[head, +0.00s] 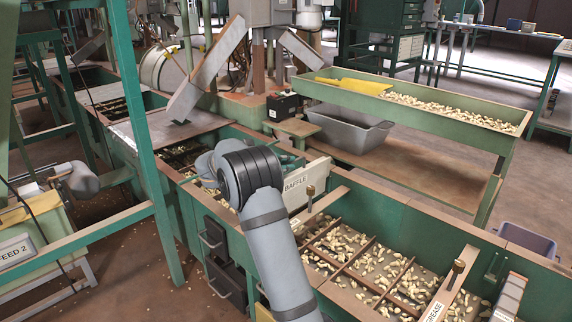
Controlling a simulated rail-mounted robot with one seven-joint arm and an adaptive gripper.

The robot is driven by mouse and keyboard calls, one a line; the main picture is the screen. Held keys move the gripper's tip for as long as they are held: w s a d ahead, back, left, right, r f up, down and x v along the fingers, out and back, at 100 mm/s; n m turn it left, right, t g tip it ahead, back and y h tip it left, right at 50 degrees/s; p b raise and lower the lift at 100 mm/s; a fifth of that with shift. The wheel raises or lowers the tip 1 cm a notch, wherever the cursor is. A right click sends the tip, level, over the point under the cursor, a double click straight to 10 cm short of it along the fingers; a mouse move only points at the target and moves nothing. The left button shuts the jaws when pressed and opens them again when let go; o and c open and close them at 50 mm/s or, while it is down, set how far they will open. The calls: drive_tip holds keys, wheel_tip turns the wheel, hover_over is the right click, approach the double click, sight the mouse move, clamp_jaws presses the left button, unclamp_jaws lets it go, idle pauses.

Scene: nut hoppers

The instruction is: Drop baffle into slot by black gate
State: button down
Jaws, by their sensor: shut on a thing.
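The baffle (300,184) is a pale flat panel lettered "BAFFLE", standing on edge at the hopper line in the middle of the head view. Its left end passes behind my arm. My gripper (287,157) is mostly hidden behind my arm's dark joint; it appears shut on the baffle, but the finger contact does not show. A black gate (226,281) with a handle is on the near green hopper wall, below and left of my arm. The slot by the black gate is hidden by my arm.
Right of my arm, a green hopper (405,215) holds nuts between brown dividers. A nut tray (470,122) and grey tub (345,128) stand behind. A green post (150,150) rises at left.

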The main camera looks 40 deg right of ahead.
drive_tip(key=shift+f+b, duration=0.6)
drive_tip(key=shift+b, duration=0.2)
wheel_tip(320, 180, down, 6)
drive_tip(key=b, duration=0.8)
drive_tip(key=shift+f, duration=0.2)
idle(0.6)
drive_tip(key=shift+f+b, duration=0.1)
drive_tip(key=shift+b, duration=0.2)
drive_tip(key=c, duration=1.8)
unclamp_jaws()
drive_tip(key=shift+o, duration=0.2)
drive_tip(key=shift+f, duration=0.15)
drive_tip(key=v, duration=1.2)
drive_tip(key=shift+a, duration=0.15)
